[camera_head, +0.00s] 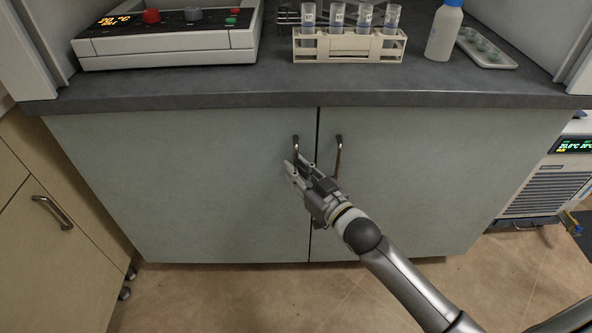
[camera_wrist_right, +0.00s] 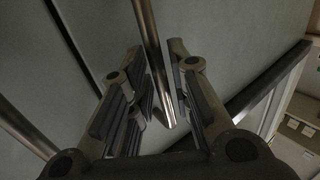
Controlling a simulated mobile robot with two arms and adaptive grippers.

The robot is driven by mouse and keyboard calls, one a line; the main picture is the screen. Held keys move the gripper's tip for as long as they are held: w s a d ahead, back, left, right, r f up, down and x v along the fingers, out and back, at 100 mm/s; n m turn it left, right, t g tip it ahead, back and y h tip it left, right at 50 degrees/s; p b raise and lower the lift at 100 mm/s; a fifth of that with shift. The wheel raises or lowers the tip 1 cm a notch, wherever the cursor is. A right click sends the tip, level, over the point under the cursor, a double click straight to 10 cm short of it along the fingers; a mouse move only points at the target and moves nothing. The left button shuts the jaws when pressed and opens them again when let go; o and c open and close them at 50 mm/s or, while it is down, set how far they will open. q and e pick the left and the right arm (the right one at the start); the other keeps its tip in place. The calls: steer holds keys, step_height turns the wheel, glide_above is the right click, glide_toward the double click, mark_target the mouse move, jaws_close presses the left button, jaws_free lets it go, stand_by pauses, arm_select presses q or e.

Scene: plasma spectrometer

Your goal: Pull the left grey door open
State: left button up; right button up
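The left grey door (camera_head: 185,185) is closed, flush beside the right grey door (camera_head: 420,180). Its metal bar handle (camera_head: 296,147) stands upright near the centre seam, its lower part hidden behind my right gripper (camera_head: 300,167). My right gripper is at this handle, arm coming from the lower right. In the right wrist view the handle bar (camera_wrist_right: 152,50) runs between the two fingers, which are spread with visible gaps at the bar. I cannot tell whether either finger touches it. My left gripper is not in view.
The right door's handle (camera_head: 338,157) is close to the right of my gripper. The dark countertop (camera_head: 270,99) overhangs the doors and carries a tube rack (camera_head: 349,46), a control box (camera_head: 165,45) and a bottle (camera_head: 443,35). The floor (camera_head: 250,290) in front is clear.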

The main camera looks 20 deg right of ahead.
steer(key=shift+w+a, duration=0.15)
steer(key=shift+w, duration=0.25)
jaws_close()
steer(key=shift+s, duration=0.1)
